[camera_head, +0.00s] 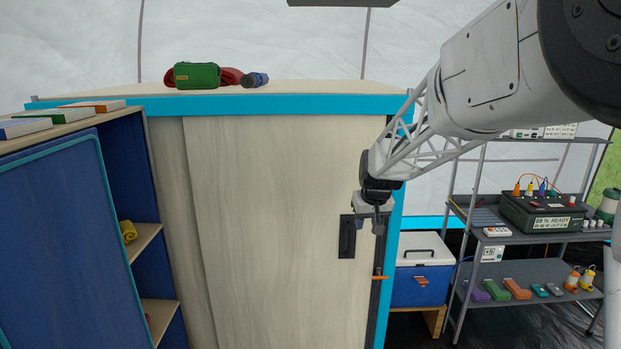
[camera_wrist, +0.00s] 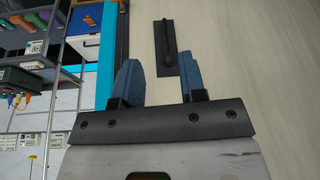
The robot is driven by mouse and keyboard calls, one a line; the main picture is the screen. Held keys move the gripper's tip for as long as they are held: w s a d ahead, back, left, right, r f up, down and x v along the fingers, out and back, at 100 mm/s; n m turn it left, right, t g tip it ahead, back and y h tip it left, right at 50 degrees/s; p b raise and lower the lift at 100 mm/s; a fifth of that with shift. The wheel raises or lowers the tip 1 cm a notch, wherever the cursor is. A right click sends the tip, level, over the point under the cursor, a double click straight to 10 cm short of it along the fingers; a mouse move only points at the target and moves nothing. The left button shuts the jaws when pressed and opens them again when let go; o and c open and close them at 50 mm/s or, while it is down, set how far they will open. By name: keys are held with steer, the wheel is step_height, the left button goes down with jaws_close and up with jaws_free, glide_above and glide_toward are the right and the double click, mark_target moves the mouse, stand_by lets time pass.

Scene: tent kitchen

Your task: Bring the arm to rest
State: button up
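My gripper (camera_head: 372,215) hangs at the end of my white arm, in front of the pale wooden sliding door (camera_head: 270,220) in the head view.
The cabinet's blue edge (camera_head: 395,270) and an orange latch (camera_head: 380,277) are beside the door. A blue cooler (camera_head: 422,285) and a metal shelf rack (camera_head: 525,238) stand at right. A blue-panelled shelf unit (camera_head: 60,240) is at left. A green bag (camera_head: 197,76) lies on top.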

steer(key=s+d+r+m, duration=0.1)
steer(key=s+r, duration=0.1)
steer(key=s, duration=1)
steer(key=s+d+r, duration=0.1)
steer(key=s+r, duration=0.2)
steer(key=s, duration=0.9)
steer(key=s+f, duration=0.2)
steer(key=s, duration=0.8)
steer(key=s+d+f+m+g, duration=0.1)
steer(key=s+f, duration=0.1)
steer(key=s, duration=0.8)
steer(key=shift+s+h, duration=0.25)
steer(key=shift+h, duration=0.15)
